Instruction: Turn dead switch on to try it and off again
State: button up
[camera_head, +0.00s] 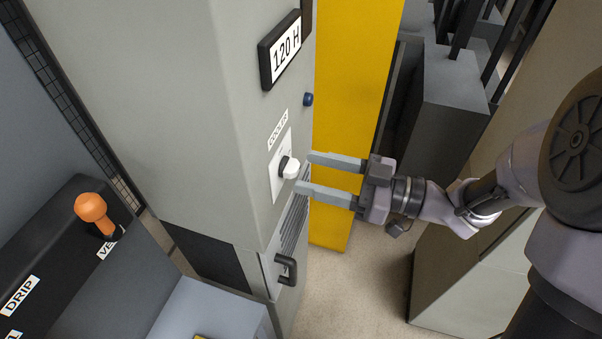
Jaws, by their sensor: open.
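A white rotary knob (291,169) with a dark base sits on a pale plate (276,182) on the side of a tall grey cabinet (235,120). A label above the plate appears to read COOLER. No label in view says dead switch. My gripper (304,173) is open, with its two fingers spread one above the other. The fingertips are just right of the knob, at about its height. Nothing is between the fingers, and I cannot tell whether either tip touches the knob.
A display reading 120 H (281,50) and a dark blue button (308,99) are above the knob. A vent and a black handle (287,269) are below. A yellow panel (350,100) stands behind my gripper. An orange-topped lever (91,208) is at left.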

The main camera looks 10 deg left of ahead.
aim_at(299, 169)
jog(key=shift+w+a, duration=0.15)
jog(key=shift+a, duration=1.4)
grip_shut()
